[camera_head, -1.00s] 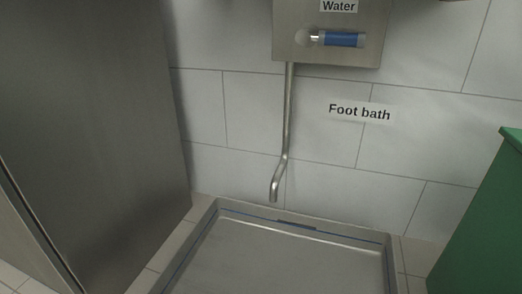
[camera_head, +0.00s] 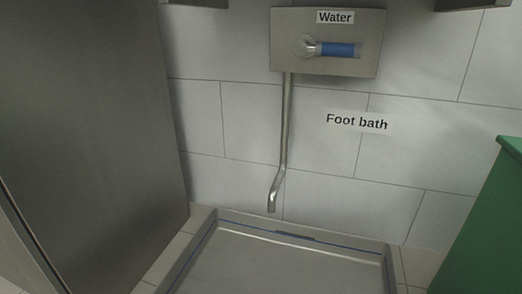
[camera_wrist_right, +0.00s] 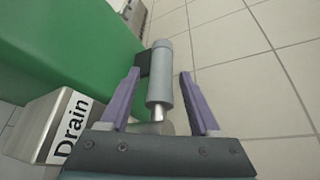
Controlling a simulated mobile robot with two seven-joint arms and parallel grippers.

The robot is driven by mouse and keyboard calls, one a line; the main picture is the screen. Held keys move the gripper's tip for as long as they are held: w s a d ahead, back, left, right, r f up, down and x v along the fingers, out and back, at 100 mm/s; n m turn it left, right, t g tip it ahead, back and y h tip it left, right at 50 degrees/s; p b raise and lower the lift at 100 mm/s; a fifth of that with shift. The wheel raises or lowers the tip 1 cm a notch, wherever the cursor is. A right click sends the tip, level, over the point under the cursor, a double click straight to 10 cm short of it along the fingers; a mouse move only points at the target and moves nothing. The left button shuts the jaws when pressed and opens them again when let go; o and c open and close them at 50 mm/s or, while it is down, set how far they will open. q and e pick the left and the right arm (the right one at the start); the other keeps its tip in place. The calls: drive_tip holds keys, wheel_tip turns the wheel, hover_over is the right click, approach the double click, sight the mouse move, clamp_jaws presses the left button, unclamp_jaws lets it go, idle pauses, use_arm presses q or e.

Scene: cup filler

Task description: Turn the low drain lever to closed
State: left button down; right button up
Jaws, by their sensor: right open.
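The drain lever (camera_wrist_right: 160,78) shows in the right wrist view as a grey cylindrical handle on a short metal stem. It lies between the two purple fingers of my right gripper (camera_wrist_right: 159,75), which is open with a gap visible on both sides of the handle. A metal box (camera_wrist_right: 42,130) with a "Drain" label (camera_wrist_right: 72,128) is at the lower left of that view. The foot of the lever is partly hidden by my gripper's body. My left gripper is in neither view, and the head view does not show the lever.
A green block (camera_wrist_right: 70,50) stands close to the lever; a green cabinet (camera_head: 485,225) is at the right in the head view. The steel foot bath (camera_head: 285,265) lies below a spout (camera_head: 285,130) and a blue-handled water lever (camera_head: 337,49). Tiled floor (camera_wrist_right: 255,75) is clear at right.

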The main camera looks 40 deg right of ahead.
drive_tip(key=p+v, duration=0.1)
drive_tip(key=v, duration=0.9)
drive_tip(key=shift+d, duration=0.1)
